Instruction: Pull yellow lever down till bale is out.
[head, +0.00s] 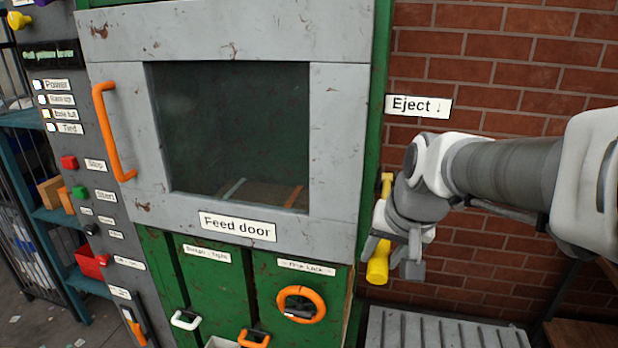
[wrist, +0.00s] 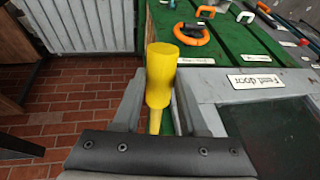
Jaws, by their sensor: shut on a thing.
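The yellow lever (head: 378,263) sticks out at the right side of the green baling machine, below the "Eject ↓" sign (head: 418,106). My gripper (head: 398,250) is at the lever, with its fingers on either side of it. In the wrist view the lever's thick yellow grip (wrist: 161,75) stands between the two fingers of my gripper (wrist: 158,112), which are shut on the lever near its narrower part. The feed door (head: 335,140) is shut, with a dark window. No bale shows in either view.
A ridged grey metal surface (head: 440,330) lies low at the right of the machine, before a brick wall (head: 480,60). An orange ring handle (head: 301,290) is on the machine's lower front. A button panel (head: 75,160) is at the left.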

